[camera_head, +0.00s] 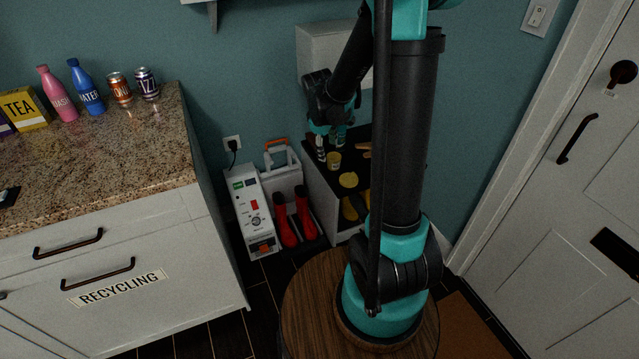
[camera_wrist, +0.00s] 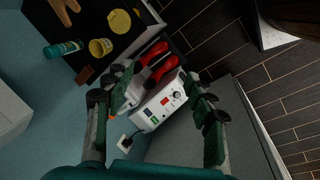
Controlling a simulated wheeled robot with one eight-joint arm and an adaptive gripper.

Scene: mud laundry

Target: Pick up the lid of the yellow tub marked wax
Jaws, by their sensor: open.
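A small yellow tub (camera_head: 334,160) stands on the black top of a low bench (camera_head: 318,181); it also shows in the wrist view (camera_wrist: 100,47). Any marking on it is too small to read. A flat round yellow disc, apparently its lid (camera_head: 348,180), lies apart from the tub, nearer the front edge; it shows in the wrist view (camera_wrist: 119,21) at the top.
A teal bottle (camera_wrist: 62,48), a brown block (camera_wrist: 85,75) and a wooden piece (camera_wrist: 65,8) are near the tub. Red boots (camera_head: 285,220) and a white machine (camera_head: 248,210) stand left of the bench. A granite counter (camera_head: 120,150) is farther left.

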